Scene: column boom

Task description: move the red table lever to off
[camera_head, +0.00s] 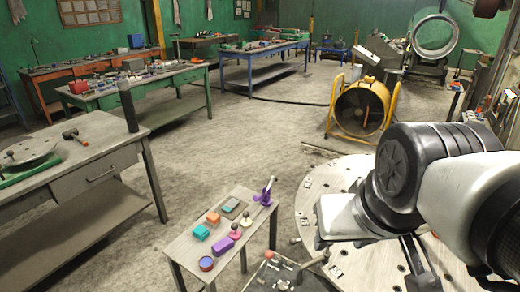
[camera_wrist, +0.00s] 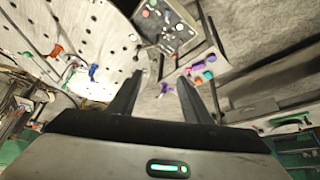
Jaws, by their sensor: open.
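In the wrist view my gripper (camera_wrist: 160,79) is open and empty, its two dark fingers apart. Beyond them is a pale round plate with holes (camera_wrist: 100,30). In the head view a purple lever-shaped piece (camera_head: 266,191) stands on the small table (camera_head: 188,247). My arm hides much of the plate there.
The small table also carries a teal block (camera_head: 201,232), an orange block (camera_head: 213,218), a purple block (camera_head: 222,244) and a red-rimmed round piece (camera_head: 206,264). A dark panel with knobs (camera_wrist: 167,26) lies beside the plate. A yellow fan (camera_head: 361,107) stands behind; floor left of it is clear.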

